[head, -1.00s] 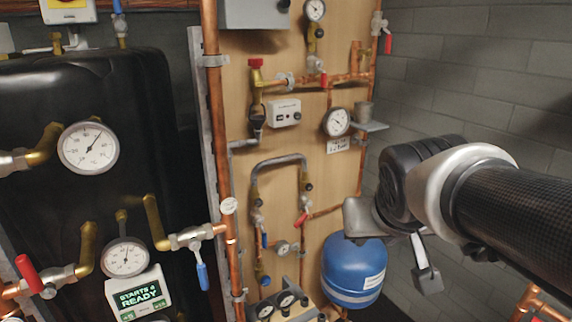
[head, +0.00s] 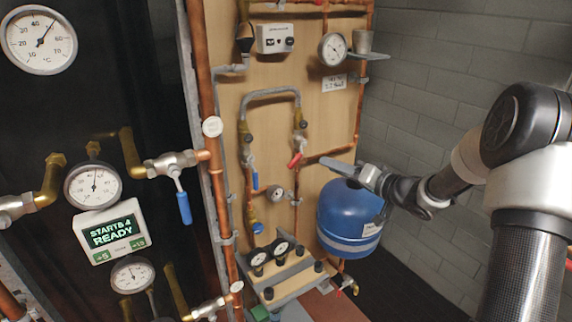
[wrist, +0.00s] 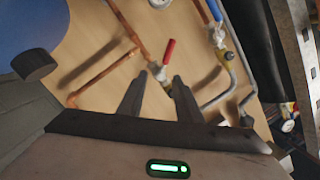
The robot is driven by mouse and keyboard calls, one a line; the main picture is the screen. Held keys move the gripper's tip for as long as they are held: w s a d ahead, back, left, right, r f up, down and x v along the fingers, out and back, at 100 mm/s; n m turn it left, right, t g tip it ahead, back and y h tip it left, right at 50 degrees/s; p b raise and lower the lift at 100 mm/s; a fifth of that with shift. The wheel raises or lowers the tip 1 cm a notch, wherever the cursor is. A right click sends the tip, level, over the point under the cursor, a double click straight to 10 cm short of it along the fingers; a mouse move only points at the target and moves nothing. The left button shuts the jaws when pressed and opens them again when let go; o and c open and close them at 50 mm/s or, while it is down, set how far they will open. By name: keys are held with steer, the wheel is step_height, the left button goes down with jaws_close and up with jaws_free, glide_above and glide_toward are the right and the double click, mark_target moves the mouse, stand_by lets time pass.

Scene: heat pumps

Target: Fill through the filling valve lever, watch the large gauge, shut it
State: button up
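A red-handled lever valve (head: 297,157) sits at the lower right end of the grey looped hose on the wooden board. In the wrist view its red lever (wrist: 168,52) stands beyond and between my fingertips, with a gap. I cannot read a label naming it as the filling valve. My gripper (head: 345,168) is to the right of this lever in the head view; in the wrist view my gripper (wrist: 157,85) is open and empty. A large round white gauge (head: 333,47) is on the board, upper right; its reading is too small to tell.
A blue vessel (head: 350,215) stands just below my gripper. A blue-handled valve (head: 254,178) and a small gauge (head: 277,194) are left of the red lever. Copper pipes (wrist: 105,75) cross the board nearby. A black tank with dial gauges (head: 94,186) and a green display (head: 112,233) stands left.

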mark_target(298, 155)
steer(key=w+a+f+y+b, duration=0.1)
steer(key=w+a, duration=0.3)
steer(key=a, duration=0.3)
steer(key=w+a+f+g+y+b, duration=0.1)
steer(key=w+a, duration=0.4)
steer(key=a, duration=0.2)
steer(key=shift+f+y+b, duration=0.3)
steer(key=shift+f, duration=0.1)
steer(key=shift+a, duration=0.1)
jaws_close()
